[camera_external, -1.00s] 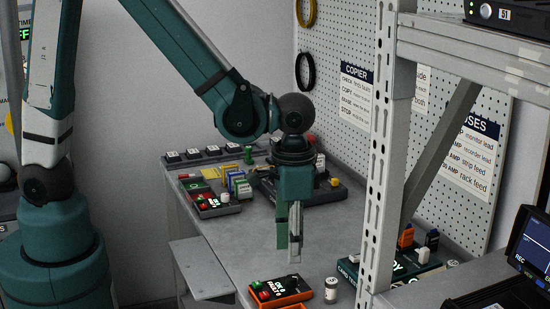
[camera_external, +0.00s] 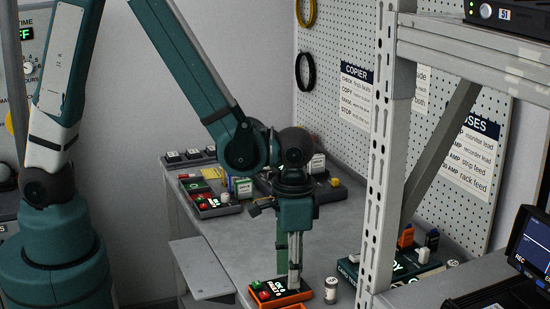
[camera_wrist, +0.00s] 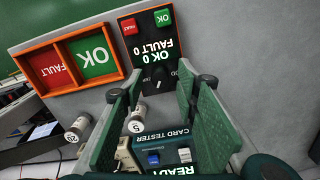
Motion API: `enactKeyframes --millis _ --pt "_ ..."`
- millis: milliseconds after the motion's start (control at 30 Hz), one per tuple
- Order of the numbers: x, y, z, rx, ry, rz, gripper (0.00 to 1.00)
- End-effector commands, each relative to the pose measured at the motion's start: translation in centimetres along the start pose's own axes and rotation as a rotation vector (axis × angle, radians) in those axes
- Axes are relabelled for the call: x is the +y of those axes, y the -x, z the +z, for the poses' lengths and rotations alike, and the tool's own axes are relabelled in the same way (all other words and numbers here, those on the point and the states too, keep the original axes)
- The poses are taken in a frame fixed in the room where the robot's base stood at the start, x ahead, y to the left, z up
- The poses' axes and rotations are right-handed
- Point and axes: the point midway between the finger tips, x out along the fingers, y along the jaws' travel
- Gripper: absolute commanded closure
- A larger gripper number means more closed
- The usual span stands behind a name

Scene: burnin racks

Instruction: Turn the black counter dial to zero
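The counter box (camera_wrist: 150,45) shows in the wrist view at top middle, with a red FAULT button, a green OK button and a display reading OK 0, FAULT 0. The black dial (camera_wrist: 157,80) sits below the display, small and dark; its pointer setting is hard to read. In the external view the box (camera_external: 266,291) stands near the table's front, and the dial is not distinguishable. My gripper (camera_wrist: 160,83) is open, with its green fingers apart on either side of the dial. In the external view my gripper (camera_external: 292,284) points down, low at the box.
An orange tray (camera_wrist: 70,37) with red FAULT and green OK sections lies beside the box. Labelled white cylinders (camera_wrist: 75,130) stand nearby. The card tester (camera_wrist: 180,150) shows between my fingers. A metal rack post (camera_external: 380,180) rises to the right.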

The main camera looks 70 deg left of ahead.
Motion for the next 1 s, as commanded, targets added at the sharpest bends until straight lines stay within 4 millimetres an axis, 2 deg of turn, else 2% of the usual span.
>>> enactKeyframes --millis 467,500,700,1000 --pt "0.00 -0.67 0.03 0.000 0.000 0.000 0.69" --pt "-0.01 -0.67 0.03 0.000 0.000 0.000 0.70" --pt "-0.01 -0.66 0.03 0.000 0.000 0.000 0.96" --pt "-0.03 -0.77 0.05 0.000 0.047 0.000 0.96"
